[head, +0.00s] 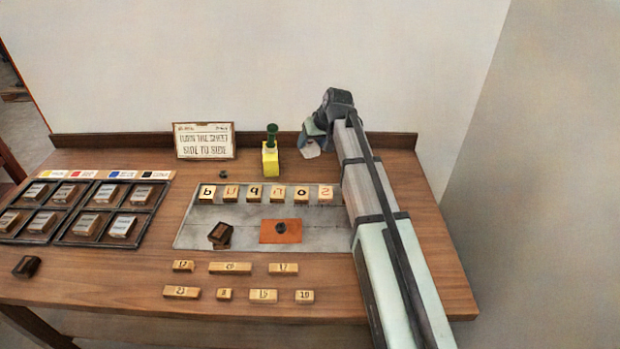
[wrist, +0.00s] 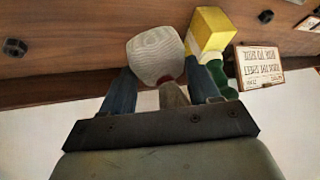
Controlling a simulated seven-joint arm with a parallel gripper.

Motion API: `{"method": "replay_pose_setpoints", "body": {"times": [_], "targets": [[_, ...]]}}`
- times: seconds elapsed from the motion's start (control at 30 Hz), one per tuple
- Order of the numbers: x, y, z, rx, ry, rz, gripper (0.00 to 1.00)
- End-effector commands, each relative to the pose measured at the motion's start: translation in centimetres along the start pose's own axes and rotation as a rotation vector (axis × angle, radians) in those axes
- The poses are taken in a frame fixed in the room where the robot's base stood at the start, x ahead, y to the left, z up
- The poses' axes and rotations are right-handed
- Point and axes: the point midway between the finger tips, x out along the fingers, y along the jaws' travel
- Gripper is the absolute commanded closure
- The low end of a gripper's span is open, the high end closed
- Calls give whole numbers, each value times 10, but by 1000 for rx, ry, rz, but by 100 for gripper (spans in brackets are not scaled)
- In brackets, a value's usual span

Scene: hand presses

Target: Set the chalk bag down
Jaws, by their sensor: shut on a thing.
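The chalk bag (wrist: 155,57) is a pale, rounded, ribbed bundle, seen large in the wrist view. In the head view only its whitish lower part (head: 311,151) shows, at the back right of the table. My gripper (wrist: 163,88) has one finger on each side of the bag and is shut on it. In the head view my gripper (head: 314,132) is above the bag and hides its top. I cannot tell whether the bag touches the table.
A yellow block with a green handle (head: 270,158) stands close left of the bag. A sign (head: 205,141) stands further left. Lettered blocks (head: 254,193) line a grey plate (head: 200,228). Dark compartment trays (head: 75,238) lie left. The wooden table (head: 410,185) is bare at right.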

Motion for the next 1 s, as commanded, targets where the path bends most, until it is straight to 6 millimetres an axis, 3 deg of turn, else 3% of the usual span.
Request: {"method": "replay_pose_setpoints", "body": {"times": [0.27, 0.53, 1.0], "targets": [[9, 3, 4, 55, 13, 7, 72], [44, 9, 24, 53, 11, 5, 72], [82, 17, 44, 54, 11, 5, 72]]}}
